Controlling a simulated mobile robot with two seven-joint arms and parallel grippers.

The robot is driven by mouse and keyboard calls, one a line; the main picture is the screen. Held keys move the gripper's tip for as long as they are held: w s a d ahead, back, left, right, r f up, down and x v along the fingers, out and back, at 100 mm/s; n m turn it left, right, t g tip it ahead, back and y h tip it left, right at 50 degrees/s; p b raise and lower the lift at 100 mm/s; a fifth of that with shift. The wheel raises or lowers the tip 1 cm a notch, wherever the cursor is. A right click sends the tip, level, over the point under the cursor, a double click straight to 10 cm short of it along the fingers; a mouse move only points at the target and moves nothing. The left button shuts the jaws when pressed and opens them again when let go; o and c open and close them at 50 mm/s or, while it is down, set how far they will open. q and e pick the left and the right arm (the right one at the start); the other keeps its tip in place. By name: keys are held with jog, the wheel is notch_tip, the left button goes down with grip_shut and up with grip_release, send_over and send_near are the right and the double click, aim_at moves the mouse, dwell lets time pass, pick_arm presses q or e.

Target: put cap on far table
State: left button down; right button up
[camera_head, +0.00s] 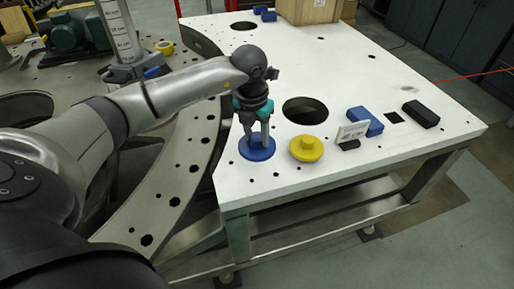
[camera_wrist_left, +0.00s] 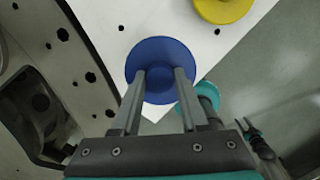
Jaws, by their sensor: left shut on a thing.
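A round blue cap (camera_head: 257,153) is at the near left corner of the white table (camera_head: 330,75). My left gripper (camera_head: 257,140) reaches down onto it from above and is shut on it. In the left wrist view the blue cap (camera_wrist_left: 163,62) lies between the two fingertips (camera_wrist_left: 160,78). I cannot tell whether the cap touches the table top. A yellow cap (camera_head: 306,149) with a raised knob lies just right of the blue one, apart from it. It also shows at the top of the left wrist view (camera_wrist_left: 222,8).
A large round hole (camera_head: 305,111) lies behind the caps. A small white sign (camera_head: 352,132), a blue block (camera_head: 366,121) and a black block (camera_head: 421,114) stand to the right. A wooden box (camera_head: 308,10) is at the back. A curved metal plate (camera_head: 180,170) borders the table's left side.

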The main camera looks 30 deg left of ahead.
aim_at(257, 149)
pick_arm(q)
jog(key=shift+f, duration=2.55)
jog(key=shift+f, duration=0.2)
jog(key=shift+c, duration=2.2)
grip_release()
jog(key=shift+r, duration=0.2)
notch_tip(257, 149, up, 12)
jog(key=s, duration=0.1)
jog(key=shift+s, duration=0.4)
jog(key=shift+d, duration=0.1)
